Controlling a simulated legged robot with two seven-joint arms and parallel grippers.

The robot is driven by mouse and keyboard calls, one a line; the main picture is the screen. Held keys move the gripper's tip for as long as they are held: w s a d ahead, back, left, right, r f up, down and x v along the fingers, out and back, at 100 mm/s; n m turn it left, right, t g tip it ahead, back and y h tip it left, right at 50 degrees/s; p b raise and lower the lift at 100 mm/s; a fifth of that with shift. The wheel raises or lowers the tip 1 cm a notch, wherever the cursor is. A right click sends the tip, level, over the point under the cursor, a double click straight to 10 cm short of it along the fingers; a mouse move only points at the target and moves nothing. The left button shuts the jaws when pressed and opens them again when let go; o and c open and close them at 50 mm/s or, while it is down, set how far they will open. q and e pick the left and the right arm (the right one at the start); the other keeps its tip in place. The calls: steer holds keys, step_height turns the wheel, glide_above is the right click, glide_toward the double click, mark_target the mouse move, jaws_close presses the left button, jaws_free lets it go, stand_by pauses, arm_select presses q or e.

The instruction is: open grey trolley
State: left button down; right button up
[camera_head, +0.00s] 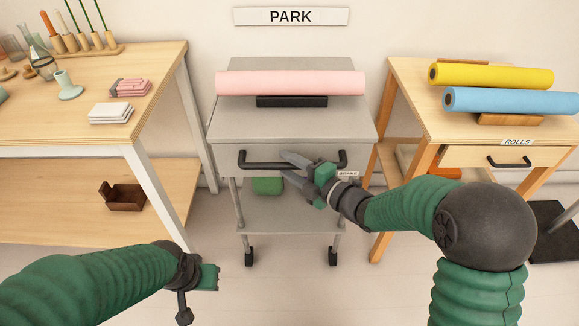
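The grey trolley (290,122) stands in the middle against the wall, under a PARK sign. Its drawer front carries a wide black bar handle (260,166), and the drawer looks closed. My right gripper (287,164) is at the middle of this handle. Its two grey fingers are apart, one higher and one lower, with the bar seeming to pass between or just behind them; contact is unclear. My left gripper (194,295) is low at the front left, away from the trolley. Its fingers are mostly hidden.
A pink roll (290,83) lies on a black holder on the trolley top. A wooden table (75,115) with props is left. A wooden desk (410,95) with yellow and blue rolls is right. Floor in front of the trolley is clear.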

steer(key=shift+d, duration=0.15)
steer(key=shift+c, duration=1.4)
steer(key=c, duration=0.5)
jaws_close()
steer(key=shift+s+a+f, duration=0.1)
steer(key=shift+s+a, duration=0.1)
